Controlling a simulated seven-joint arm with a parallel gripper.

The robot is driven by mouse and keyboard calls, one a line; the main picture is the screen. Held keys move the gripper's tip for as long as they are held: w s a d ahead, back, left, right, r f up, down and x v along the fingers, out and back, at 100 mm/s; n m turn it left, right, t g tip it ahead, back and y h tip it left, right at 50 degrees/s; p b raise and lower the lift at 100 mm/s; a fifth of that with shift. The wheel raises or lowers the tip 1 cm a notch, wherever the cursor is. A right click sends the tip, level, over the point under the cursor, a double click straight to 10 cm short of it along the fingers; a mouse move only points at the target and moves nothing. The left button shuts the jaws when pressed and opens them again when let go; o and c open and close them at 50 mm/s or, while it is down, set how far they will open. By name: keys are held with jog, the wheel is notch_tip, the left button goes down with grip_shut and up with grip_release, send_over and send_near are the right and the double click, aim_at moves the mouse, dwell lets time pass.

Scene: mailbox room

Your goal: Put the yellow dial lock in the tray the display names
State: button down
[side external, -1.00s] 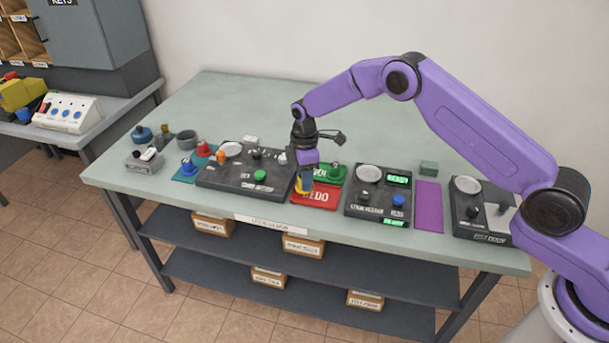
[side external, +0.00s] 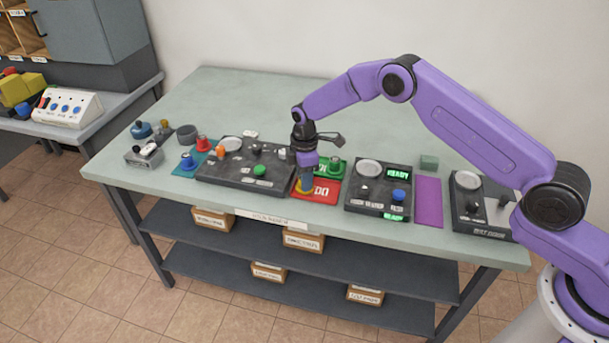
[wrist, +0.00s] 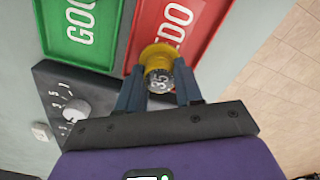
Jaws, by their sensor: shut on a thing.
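The yellow dial lock (wrist: 157,57) is held between the fingers of my gripper (wrist: 159,90), its numbered dial facing the wrist camera. In the side view, my gripper (side external: 305,184) points down at the left part of the red REDO tray (side external: 323,190), with a bit of yellow at its tips. In the wrist view, the lock covers part of the red tray (wrist: 203,15); whether it touches the tray floor is unclear. The green tray (wrist: 110,12), partly reading GOO, lies beside it. One display (side external: 397,172) reads READY; a lower lit display (side external: 396,216) is too small to read surely.
A dark control panel (side external: 222,178) with knobs stands left of the trays, and another panel (side external: 365,204) stands right. A purple mat (side external: 428,203) and a third panel (side external: 480,228) lie farther right. The table's back (side external: 270,100) is clear.

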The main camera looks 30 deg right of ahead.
jog(key=shift+c, duration=2.1)
grip_release()
jog(key=shift+r, duration=0.1)
jog(key=shift+r, duration=2.9)
